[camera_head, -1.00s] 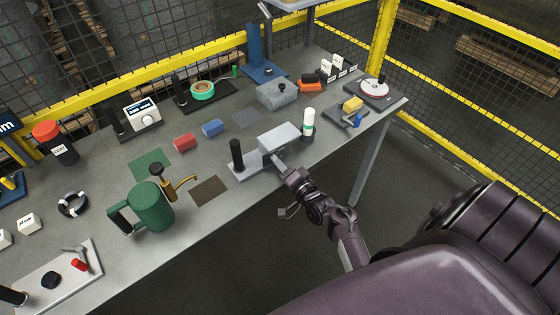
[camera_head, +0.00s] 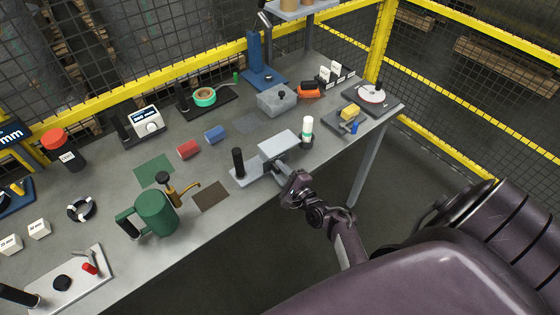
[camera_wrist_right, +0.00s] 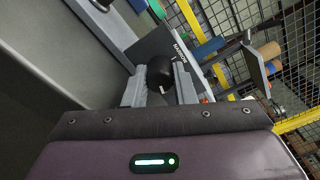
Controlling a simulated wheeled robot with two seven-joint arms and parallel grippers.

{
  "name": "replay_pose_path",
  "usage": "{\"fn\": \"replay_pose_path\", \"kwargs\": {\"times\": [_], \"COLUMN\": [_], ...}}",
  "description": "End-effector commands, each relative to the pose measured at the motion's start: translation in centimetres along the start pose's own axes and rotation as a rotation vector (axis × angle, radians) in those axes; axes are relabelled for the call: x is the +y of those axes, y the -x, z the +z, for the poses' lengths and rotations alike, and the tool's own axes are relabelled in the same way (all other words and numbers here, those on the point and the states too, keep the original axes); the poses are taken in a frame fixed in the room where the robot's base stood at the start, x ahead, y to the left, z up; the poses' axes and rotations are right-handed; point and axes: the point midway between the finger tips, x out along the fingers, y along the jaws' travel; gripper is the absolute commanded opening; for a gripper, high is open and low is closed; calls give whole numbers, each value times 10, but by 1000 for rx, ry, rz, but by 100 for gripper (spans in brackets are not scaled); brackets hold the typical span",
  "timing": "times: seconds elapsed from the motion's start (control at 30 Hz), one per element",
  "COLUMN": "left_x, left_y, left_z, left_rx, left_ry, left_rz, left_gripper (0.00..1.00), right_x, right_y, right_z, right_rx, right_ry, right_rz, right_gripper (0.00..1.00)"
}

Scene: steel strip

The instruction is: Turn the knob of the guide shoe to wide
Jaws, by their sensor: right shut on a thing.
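The guide shoe (camera_head: 279,143) is a grey block on a plate at the front edge of the bench, with a black upright post (camera_head: 238,162) at its left. My right gripper (camera_head: 279,169) is at the front side of the shoe. In the right wrist view the black round knob (camera_wrist_right: 159,72) sits between the two grey fingers of my right gripper (camera_wrist_right: 160,88), which is shut on it. A white mark on the knob points toward the bottom of that picture. The word NARROW shows on the shoe's face (camera_wrist_right: 178,48) beside the knob; other lettering is hidden. My left gripper is not in view.
A dark brown mat (camera_head: 211,196) and a green can (camera_head: 157,213) are to the left. Yellow-railed mesh fencing surrounds the bench.

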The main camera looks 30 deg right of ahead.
Motion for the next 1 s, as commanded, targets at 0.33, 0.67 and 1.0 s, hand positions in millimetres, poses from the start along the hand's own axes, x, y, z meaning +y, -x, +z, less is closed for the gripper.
{"fn": "replay_pose_path", "kwargs": {"times": [0.33, 0.67, 1.0], "left_x": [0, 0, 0], "left_y": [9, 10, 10], "left_z": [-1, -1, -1], "left_rx": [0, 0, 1], "left_ry": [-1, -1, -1], "left_rz": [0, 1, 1], "left_gripper": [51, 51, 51], "right_x": [0, 1, 1], "right_y": [0, 0, 0], "right_z": [0, -1, 0], "right_rx": [-2, -3, -3], "right_ry": [-190, -247, -248], "right_rz": [4, 3, 4], "right_gripper": [1, 1, 1]}}
